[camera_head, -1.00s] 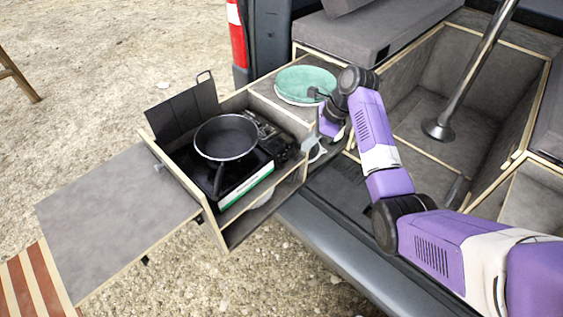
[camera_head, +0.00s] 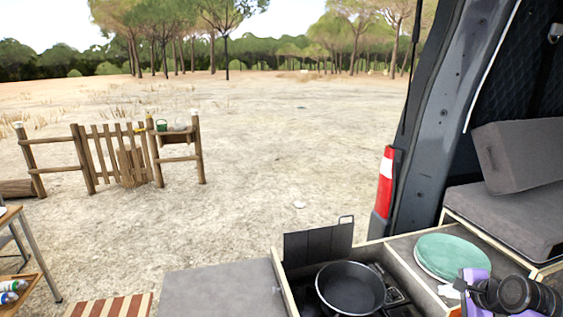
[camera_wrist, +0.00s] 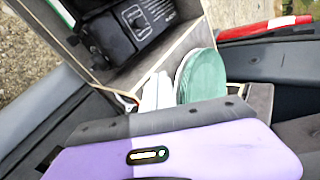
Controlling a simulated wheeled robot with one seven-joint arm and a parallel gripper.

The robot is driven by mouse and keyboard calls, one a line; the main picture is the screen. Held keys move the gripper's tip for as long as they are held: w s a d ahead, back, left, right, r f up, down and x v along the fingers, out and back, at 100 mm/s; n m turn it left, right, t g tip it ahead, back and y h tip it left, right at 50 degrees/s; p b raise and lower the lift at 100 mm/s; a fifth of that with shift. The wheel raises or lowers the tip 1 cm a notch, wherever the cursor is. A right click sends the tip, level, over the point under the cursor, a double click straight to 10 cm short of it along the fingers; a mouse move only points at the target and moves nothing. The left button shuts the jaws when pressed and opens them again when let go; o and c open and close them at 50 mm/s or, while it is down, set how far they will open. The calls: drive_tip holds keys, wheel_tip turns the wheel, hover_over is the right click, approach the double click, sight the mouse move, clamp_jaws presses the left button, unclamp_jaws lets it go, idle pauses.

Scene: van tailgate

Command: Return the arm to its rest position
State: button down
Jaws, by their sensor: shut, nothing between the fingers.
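My gripper (camera_head: 452,291) is at the lower right of the head view, beside the green plates (camera_head: 449,257). Its purple body and dark wrist joint show there, and the bottom edge of the picture cuts off the rest of the arm. In the wrist view, two pale finger-like shapes (camera_wrist: 157,92) lie close together just left of the plates (camera_wrist: 203,77), above the purple body. The gripper is shut and empty. I cannot tell how far it is from the plates.
A black pan (camera_head: 350,288) sits on the stove in the pull-out drawer, with a dark upright panel (camera_head: 318,242) behind it. A grey side table (camera_head: 215,290) extends left. The van's rear pillar (camera_head: 440,110) and grey cushions (camera_head: 510,215) are at the right. Open ground lies beyond.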

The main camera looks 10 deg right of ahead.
drive_tip(key=s+a+f+n+t+h+b, duration=0.1)
drive_tip(key=s+a+n+t+h, duration=0.15)
drive_tip(key=s+a+n, duration=0.55)
drive_tip(key=s+a+f+n+t+h+b, duration=0.1)
drive_tip(key=s+a+n+t+h, duration=0.25)
drive_tip(key=a, duration=0.65)
drive_tip(key=s+a+n+y, duration=0.2)
drive_tip(key=s+a, duration=0.3)
drive_tip(key=s, duration=0.5)
drive_tip(key=s+a+r+n+y+b, duration=0.1)
drive_tip(key=s+a+n+y, duration=0.2)
drive_tip(key=s+a, duration=0.3)
drive_tip(key=s+a+r+n+y+b, duration=0.1)
drive_tip(key=s+a+n, duration=0.4)
drive_tip(key=s, duration=0.9)
drive_tip(key=shift+s+a+r+y, duration=0.25)
drive_tip(key=shift+s+a+y, duration=0.05)
drive_tip(key=shift+a+y, duration=0.4)
